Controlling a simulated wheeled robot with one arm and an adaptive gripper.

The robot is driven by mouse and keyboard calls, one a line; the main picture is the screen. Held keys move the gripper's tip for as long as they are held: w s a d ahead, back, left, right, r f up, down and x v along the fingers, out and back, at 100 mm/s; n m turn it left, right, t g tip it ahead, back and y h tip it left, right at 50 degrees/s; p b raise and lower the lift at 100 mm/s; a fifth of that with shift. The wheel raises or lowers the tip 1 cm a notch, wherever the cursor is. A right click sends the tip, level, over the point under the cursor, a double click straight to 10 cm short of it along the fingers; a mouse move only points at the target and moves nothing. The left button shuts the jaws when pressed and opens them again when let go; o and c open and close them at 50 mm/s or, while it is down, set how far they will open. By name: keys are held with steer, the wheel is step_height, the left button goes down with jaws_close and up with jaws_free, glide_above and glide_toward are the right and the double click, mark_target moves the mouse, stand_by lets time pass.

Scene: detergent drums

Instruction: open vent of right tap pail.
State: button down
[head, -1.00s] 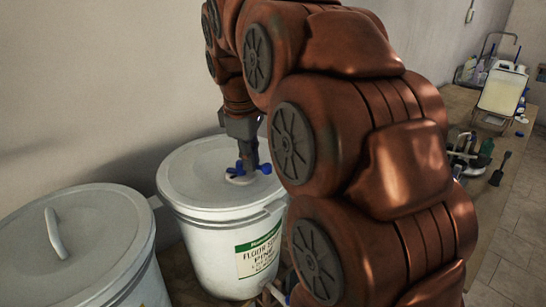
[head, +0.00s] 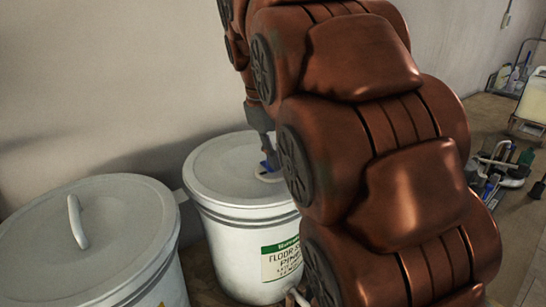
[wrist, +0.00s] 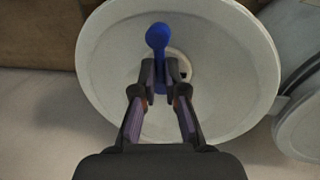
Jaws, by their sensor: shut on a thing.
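The right tap pail (head: 232,248) is a white drum with a green-and-white label and a pale grey lid (head: 222,165). Its lid also fills much of the wrist view (wrist: 105,60). A blue vent handle with a rounded end (wrist: 157,36) stands on the lid, beside a pale ring with a dark gap (wrist: 184,68). My gripper (wrist: 160,75) is shut on the blue handle, one finger on each side. In the head view my gripper (head: 266,158) comes down from above onto the vent, and my arm hides part of the vent and the pail's right side.
A second pail with a grey lid (head: 115,235) and a raised handle stands close on the left. A wall rises behind both. Bottles and tools (head: 500,170) lie at the right. A pale tap part (head: 298,297) shows low by the right pail.

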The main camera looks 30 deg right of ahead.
stand_by(0.3)
steer(key=c, duration=1.2)
jaws_free()
